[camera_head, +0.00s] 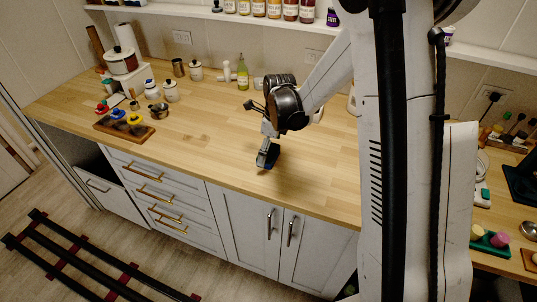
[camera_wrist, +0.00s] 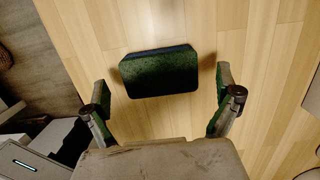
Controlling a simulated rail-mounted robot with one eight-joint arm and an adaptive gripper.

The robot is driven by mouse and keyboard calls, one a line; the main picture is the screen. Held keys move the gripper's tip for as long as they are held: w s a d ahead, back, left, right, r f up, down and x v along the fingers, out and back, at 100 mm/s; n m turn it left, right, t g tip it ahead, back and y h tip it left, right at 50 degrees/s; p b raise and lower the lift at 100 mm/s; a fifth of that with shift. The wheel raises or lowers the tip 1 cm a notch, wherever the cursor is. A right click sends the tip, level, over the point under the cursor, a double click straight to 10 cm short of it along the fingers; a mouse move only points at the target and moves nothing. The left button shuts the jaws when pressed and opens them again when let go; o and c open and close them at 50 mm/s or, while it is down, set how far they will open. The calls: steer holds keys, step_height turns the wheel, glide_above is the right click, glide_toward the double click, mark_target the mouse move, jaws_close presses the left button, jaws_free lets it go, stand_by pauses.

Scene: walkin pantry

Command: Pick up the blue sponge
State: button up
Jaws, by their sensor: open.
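The sponge (camera_wrist: 160,74) lies on the wooden counter (camera_wrist: 190,20) in the wrist view. It is a dark block with a green top and a bluish far edge. My gripper (camera_wrist: 161,88) is open, with one finger left of the sponge and the other right of it. Gaps show between the sponge and both fingers. In the head view my gripper (camera_head: 268,155) points down at the counter near its front edge. It largely hides the sponge there, and I cannot tell the two apart clearly.
A wooden board (camera_head: 124,128) with small colored items lies at the counter's left. Canisters, a green bottle (camera_head: 242,74) and a pot (camera_head: 121,62) stand along the back. The counter around my gripper is clear. Cabinets (camera_head: 240,225) drop below the front edge.

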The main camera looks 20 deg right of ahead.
steer(key=shift+a+f, duration=0.1)
steer(key=shift+f, duration=0.9)
steer(key=shift+c, duration=0.5)
steer(key=c, duration=0.8)
steer(key=shift+r, duration=0.1)
steer(key=shift+r, duration=0.45)
steer(key=r, duration=0.3)
steer(key=shift+s+a+r+b, duration=0.1)
steer(key=shift+a+r+b, duration=0.15)
steer(key=shift+a+b, duration=0.15)
steer(key=s+a+r, duration=0.4)
steer(key=a+r, duration=0.2)
steer(key=a, duration=0.4)
steer(key=shift+r+b, duration=0.25)
steer(key=shift+b, duration=0.2)
